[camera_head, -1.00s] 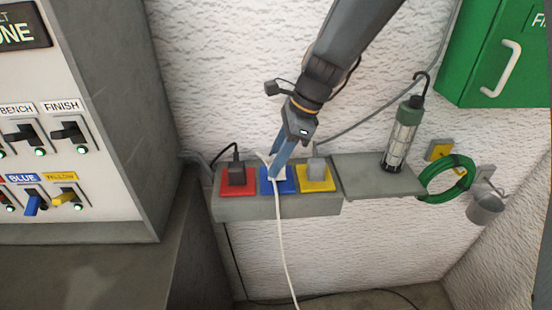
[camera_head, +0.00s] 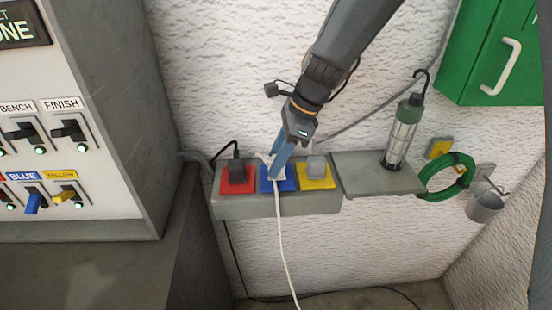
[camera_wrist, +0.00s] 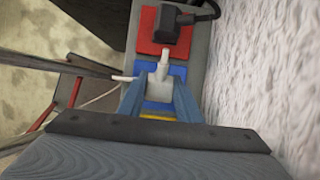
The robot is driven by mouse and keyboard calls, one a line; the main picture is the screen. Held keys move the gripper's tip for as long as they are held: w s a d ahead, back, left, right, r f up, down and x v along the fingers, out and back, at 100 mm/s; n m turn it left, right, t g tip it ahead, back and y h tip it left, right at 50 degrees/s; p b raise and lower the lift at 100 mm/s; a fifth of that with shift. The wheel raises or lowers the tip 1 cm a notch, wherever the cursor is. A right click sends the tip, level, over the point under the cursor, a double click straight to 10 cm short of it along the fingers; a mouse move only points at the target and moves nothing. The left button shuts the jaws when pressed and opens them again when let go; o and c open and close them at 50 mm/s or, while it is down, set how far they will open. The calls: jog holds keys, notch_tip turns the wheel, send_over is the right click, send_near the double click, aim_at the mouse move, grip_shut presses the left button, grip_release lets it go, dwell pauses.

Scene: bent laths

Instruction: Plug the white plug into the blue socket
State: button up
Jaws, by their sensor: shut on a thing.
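The white plug (camera_wrist: 159,85) is between the blue fingers of my gripper (camera_head: 276,172), which is shut on it. The blue socket (camera_head: 287,187) is the middle plate on the grey ledge, directly beneath the plug. In the wrist view the blue socket (camera_wrist: 178,73) shows around the plug. The plug is at or very close to the socket face; the fingers hide whether it is fully seated. Its white cord (camera_head: 282,240) hangs down over the ledge front.
A black plug (camera_head: 236,171) sits in the red socket (camera_head: 228,190) on the left. A grey plug (camera_head: 316,166) sits in the yellow socket (camera_head: 318,185) on the right. A caged lamp (camera_head: 402,135) stands on the shelf (camera_head: 375,182). A switch panel (camera_head: 95,95) is at left.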

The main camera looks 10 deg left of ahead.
jog(key=shift+f, duration=0.15)
jog(key=o, duration=1.1)
jog(key=b+v, duration=0.2)
jog(key=v, duration=0.5)
jog(key=shift+d+r, duration=0.2)
jog(key=shift+r, duration=0.1)
